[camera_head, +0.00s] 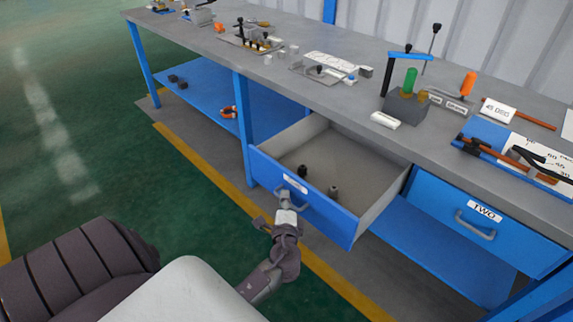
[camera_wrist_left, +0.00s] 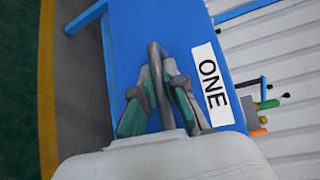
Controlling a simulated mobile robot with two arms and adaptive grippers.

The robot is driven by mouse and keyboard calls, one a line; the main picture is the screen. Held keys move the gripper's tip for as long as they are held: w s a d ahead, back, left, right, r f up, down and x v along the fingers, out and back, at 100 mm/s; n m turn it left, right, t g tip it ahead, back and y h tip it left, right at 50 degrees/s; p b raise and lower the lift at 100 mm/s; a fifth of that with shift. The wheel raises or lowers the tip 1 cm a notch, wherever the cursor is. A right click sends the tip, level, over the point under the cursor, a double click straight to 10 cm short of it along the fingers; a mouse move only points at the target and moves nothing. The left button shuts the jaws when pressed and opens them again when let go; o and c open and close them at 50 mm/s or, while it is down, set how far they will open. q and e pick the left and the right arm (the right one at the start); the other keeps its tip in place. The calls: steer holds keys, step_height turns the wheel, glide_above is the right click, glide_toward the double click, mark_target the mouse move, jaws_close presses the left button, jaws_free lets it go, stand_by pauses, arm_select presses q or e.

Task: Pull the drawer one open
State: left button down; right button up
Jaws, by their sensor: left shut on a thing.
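Drawer one (camera_head: 342,218) is pulled well out of the bench, with its blue front and grey inside showing in the head view. Two small dark parts (camera_head: 304,171) stand inside it. My left gripper (camera_head: 286,212) is at the drawer's handle (camera_head: 293,193). In the left wrist view, my left gripper's fingers (camera_wrist_left: 158,90) are shut around the grey handle bar (camera_wrist_left: 155,65), beside the label reading ONE (camera_wrist_left: 211,82). My right gripper is not in view.
Drawer two (camera_head: 482,225) is shut at the right. The grey bench top (camera_head: 340,110) carries tools, fixtures and labels. A blue lower shelf (camera_head: 205,95) holds a few items. Green floor (camera_head: 100,150) with a yellow line is clear at the left.

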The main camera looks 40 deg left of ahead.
arm_select(q)
steer(key=c, duration=1.2)
jaws_free()
steer(key=v, duration=1.2)
